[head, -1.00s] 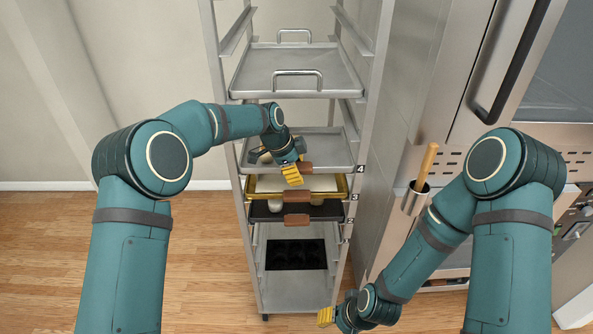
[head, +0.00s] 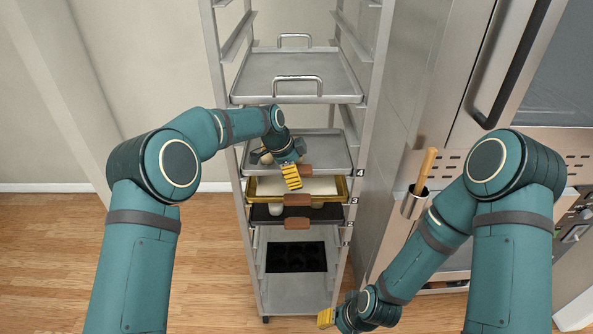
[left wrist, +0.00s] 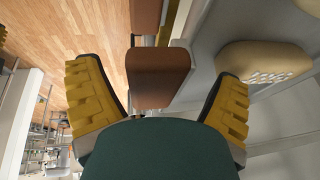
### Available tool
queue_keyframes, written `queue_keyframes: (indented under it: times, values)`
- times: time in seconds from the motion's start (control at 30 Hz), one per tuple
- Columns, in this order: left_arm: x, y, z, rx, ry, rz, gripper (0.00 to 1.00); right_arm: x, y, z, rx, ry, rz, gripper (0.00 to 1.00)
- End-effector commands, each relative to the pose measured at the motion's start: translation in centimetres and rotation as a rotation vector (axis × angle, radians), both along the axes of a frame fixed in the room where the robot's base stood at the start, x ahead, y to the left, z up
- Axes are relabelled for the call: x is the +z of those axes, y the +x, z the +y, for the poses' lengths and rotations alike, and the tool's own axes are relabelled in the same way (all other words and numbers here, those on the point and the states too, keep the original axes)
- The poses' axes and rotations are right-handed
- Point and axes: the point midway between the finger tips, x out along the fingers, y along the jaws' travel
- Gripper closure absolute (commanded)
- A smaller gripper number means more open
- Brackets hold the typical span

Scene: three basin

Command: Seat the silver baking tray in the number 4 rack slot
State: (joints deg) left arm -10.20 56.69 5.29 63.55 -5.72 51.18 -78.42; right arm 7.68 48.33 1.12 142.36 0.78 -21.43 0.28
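The silver baking tray (head: 318,146) lies level in the rack with its front edge beside the number 4 label (head: 360,173). A brown handle or grip (head: 305,170) shows at its front edge. My left gripper (head: 290,172) is at that front edge and covers part of it. In the left wrist view my left gripper (left wrist: 158,80) is open, with a brown block (left wrist: 156,72) between its spread yellow fingers and gaps on both sides. My right gripper (head: 326,318) is low by the rack's bottom right; its opening cannot be made out.
A handled tray (head: 300,90) sits above. A gold-rimmed tray (head: 262,198) and a dark tray (head: 325,212) sit close below, each with a brown grip. A tan rounded object (left wrist: 260,60) shows in the wrist view. A cup with a wooden handle (head: 415,200) hangs at right.

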Motion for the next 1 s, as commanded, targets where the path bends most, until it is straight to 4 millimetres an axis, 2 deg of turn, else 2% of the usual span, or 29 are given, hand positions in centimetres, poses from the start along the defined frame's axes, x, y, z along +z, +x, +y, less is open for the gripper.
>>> queue_keyframes:
  times: [0.23,0.37,0.47,0.8,1.0]
  values:
    - [-0.2,-0.1,0.0,0.000,0.001,0.004,0.09,0.0,0.0,0.0,0.000,0.000,0.000,0.53]
    - [0.5,-0.1,0.3,0.000,0.001,0.002,0.09,0.0,0.0,0.0,0.000,0.000,0.000,0.53]
    - [1.8,-0.3,0.8,0.001,0.000,0.000,0.09,0.0,0.0,0.0,0.000,0.000,0.000,0.53]
    - [8.0,-1.3,3.3,0.001,0.001,-0.001,0.09,0.0,0.0,0.0,0.000,0.000,0.000,0.53]
    - [10.3,-1.7,4.2,0.000,0.000,-0.001,0.09,0.0,0.0,0.0,0.000,0.000,0.000,0.53]
